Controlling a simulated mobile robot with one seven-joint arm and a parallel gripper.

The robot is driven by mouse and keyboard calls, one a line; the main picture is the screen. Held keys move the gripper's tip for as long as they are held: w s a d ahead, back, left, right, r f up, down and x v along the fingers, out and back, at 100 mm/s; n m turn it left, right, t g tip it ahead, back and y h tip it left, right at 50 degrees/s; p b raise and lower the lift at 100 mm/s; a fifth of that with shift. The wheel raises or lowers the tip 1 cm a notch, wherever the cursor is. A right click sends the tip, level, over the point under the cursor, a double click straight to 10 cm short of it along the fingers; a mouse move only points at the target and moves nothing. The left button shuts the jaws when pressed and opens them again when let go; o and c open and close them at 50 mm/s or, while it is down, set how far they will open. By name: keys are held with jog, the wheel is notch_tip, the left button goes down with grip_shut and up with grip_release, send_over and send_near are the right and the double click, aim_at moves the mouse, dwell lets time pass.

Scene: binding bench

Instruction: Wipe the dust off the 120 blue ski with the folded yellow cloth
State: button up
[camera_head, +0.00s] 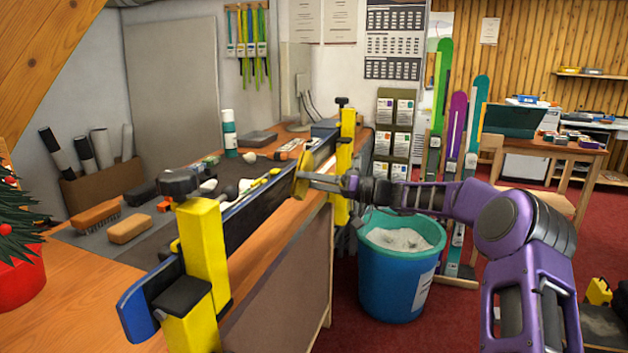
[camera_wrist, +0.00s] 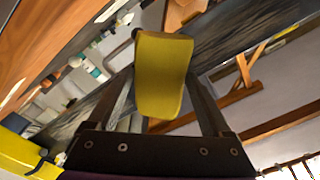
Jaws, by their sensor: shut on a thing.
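The blue ski (camera_head: 140,308) stands on edge along the bench front, held by a yellow clamp (camera_head: 203,250) near its front end and another yellow clamp (camera_head: 344,150) farther back. In the wrist view, a long grey, streaked surface (camera_wrist: 235,35), apparently the ski's dusty face, runs behind the fingers. My gripper (camera_head: 308,182) is at the ski's outer side, short of the far clamp. It is shut on the folded yellow cloth (camera_wrist: 163,75), which sits between both fingers. In the head view, the cloth (camera_head: 301,183) is small and partly hidden. I cannot tell whether it touches the ski.
A teal bucket (camera_head: 385,285) of pale grey material stands on the floor below my arm. Several upright skis (camera_head: 440,85) stand behind the bucket.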

aim_at(264, 209)
jog(key=shift+s+a, duration=1)
jog(key=shift+s, duration=1.8)
jog(key=shift+s+a, duration=1)
jog(key=shift+s, duration=1.75)
jog(key=shift+s+a, duration=1)
jog(key=shift+s, duration=1.8)
jog(key=v, duration=0.6)
jog(key=shift+d+f, duration=0.1)
jog(key=shift+d, duration=0.1)
jog(key=v, duration=0.2)
jog(key=shift+s+d, duration=0.15)
jog(key=shift+d, duration=0.15)
